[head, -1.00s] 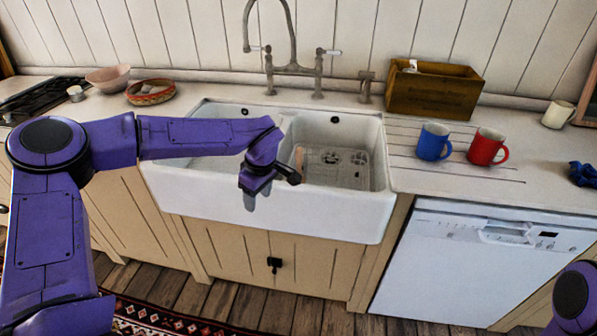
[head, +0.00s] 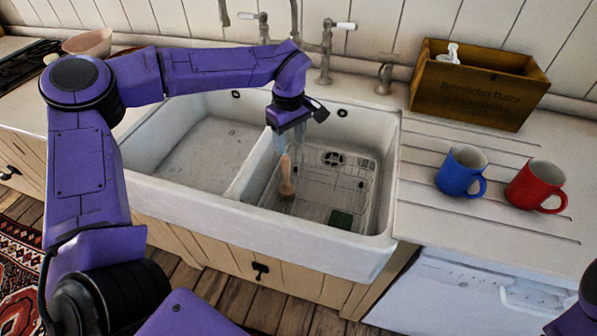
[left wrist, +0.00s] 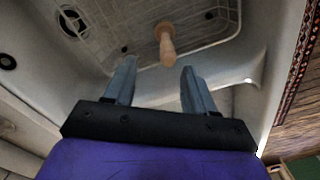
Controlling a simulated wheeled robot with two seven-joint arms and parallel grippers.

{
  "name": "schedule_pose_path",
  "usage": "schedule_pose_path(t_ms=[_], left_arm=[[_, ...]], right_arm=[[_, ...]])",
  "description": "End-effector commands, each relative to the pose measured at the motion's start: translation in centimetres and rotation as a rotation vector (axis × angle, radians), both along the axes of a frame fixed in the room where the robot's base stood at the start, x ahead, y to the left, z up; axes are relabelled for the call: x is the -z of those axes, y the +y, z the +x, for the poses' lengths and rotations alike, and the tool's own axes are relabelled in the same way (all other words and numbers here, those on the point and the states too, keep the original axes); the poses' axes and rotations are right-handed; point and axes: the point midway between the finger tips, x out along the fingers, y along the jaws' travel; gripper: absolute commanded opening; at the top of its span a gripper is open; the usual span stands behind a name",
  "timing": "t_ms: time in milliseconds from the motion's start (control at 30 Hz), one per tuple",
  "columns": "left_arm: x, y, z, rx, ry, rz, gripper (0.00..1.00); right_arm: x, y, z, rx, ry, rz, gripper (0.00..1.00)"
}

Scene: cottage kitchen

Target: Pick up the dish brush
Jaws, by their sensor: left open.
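The dish brush (head: 287,178) has a pale wooden handle and stands out of the right basin of the sink, close to the divider. It also shows in the left wrist view (left wrist: 167,46), ahead of the fingers and roughly centred between them. My left gripper (head: 287,138) is open and empty over the right basin, just above the brush handle. In the left wrist view the open fingers (left wrist: 158,85) are apart from the brush. My right gripper is not in view; only a bit of my right arm shows at the lower right.
The white double sink (head: 330,247) has a wire rack (head: 335,190) in its right basin, with a dark green item (head: 341,220). A blue mug (head: 460,172), a red mug (head: 536,187) and a wooden box (head: 474,88) stand to the right. The tap (head: 326,60) rises behind.

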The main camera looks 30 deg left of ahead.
Motion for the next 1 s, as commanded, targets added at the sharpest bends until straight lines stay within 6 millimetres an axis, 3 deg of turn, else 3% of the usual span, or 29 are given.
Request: schedule_pose_path(t_ms=[633,900,967,1000], left_arm=[[9.9,1.1,-0.6,-0.005,0.003,0.000,0.55],[10.5,1.0,-0.5,-0.004,-0.001,0.001,0.55],[10.5,1.0,-0.5,-0.004,-0.001,0.001,0.39],[10.5,1.0,-0.5,-0.004,-0.001,0.001,0.26]], right_arm=[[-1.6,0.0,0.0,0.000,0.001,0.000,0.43],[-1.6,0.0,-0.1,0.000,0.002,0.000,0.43],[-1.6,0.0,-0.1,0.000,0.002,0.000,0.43],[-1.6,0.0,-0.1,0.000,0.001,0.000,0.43]])
